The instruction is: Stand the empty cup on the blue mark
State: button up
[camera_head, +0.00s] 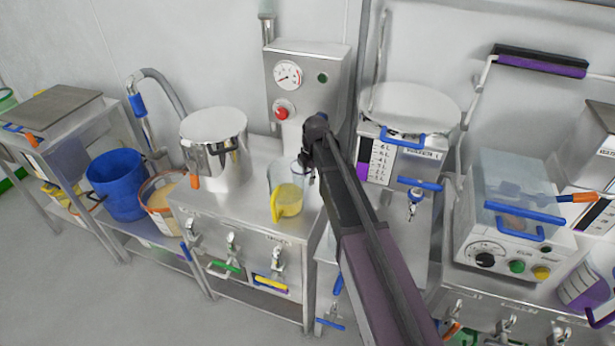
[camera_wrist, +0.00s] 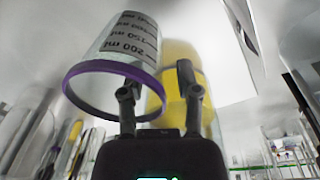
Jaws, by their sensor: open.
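A clear cup with a purple rim and printed millilitre marks (camera_wrist: 118,45) shows in the wrist view, large and close, upside down in the picture. It looks empty. Behind it is a yellow vessel (camera_wrist: 181,62). In the head view a yellow jug (camera_head: 287,201) stands on the steel bench by a clear vessel (camera_head: 280,175), partly hidden by my arm. My gripper (camera_wrist: 158,76) is open; one finger overlaps the cup's rim in the picture, the other is before the yellow vessel. I cannot tell whether it touches the cup. It is above the bench in the head view (camera_head: 308,172). I cannot make out a blue mark.
A steel pot (camera_head: 214,150) stands left of the jug, and a gauge box (camera_head: 307,85) is behind. A blue bucket (camera_head: 117,185) and an orange-rimmed tub (camera_head: 160,197) stand farther left. A clear-lidded machine (camera_head: 515,215) and a purple-marked cup (camera_head: 583,286) are at right.

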notch_tip(320, 180, up, 10)
jog(key=d+p, duration=0.1)
jog(key=p, duration=0.9)
jog(key=shift+r, duration=0.25)
jog(key=shift+d, duration=0.1)
jog(key=shift+o, duration=0.3)
jog(key=shift+r, duration=0.15)
